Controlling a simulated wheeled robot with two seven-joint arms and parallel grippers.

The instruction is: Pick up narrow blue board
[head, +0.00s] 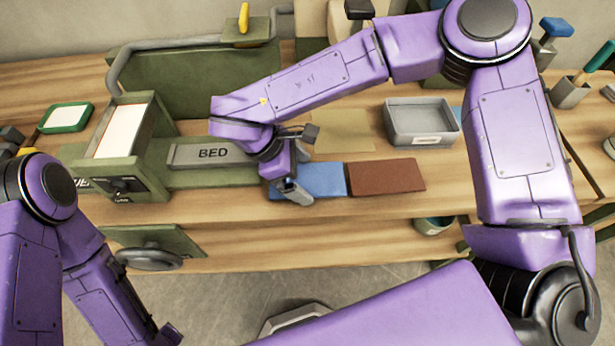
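A narrow blue board (322,180) lies flat on the wooden bench, with its right end beside a brown board (387,177). My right gripper (294,190) is at the left end of the blue board, pointing down, and covers part of that end. Its grey fingers overlap in this view, so I cannot tell whether they are open or closed around the board. My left arm hangs at the lower left, in front of the bench; its gripper (168,335) is only partly visible at the bottom, and its fingers are not clear.
A green press with a grey block marked BED (213,154) stands left of the blue board. A grey tray (421,138) and a tan sheet (342,131) lie behind the boards. A handwheel (149,259) sticks out below the bench top. The bench front edge is close to the boards.

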